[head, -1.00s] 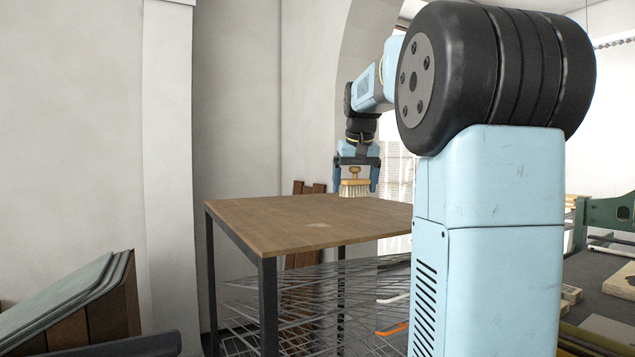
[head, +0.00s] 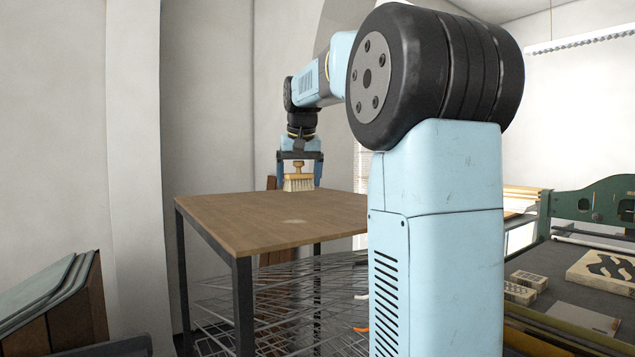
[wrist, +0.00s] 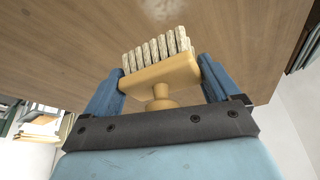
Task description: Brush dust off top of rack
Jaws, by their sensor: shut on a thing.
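The rack (head: 239,283) has a flat brown wooden top (head: 225,212) on dark legs, with wire shelves below. A pale dusty patch (head: 294,221) shows on the top near its middle, and part of it shows in the wrist view (wrist: 160,8). My gripper (head: 299,172) is shut on a brush with a wooden body and pale bristles (head: 298,185). The brush (wrist: 160,75) sits between the blue fingers in the wrist view, bristles toward the wooden top. It is over the far part of the top, beyond the patch. I cannot tell whether the bristles touch the wood.
A green press (head: 590,205) with a dark bed and carved blocks (head: 605,268) stands at the right. Leaning boards (head: 50,300) are at the lower left. A white wall pillar (head: 135,150) rises behind. My arm hides the rack's right end.

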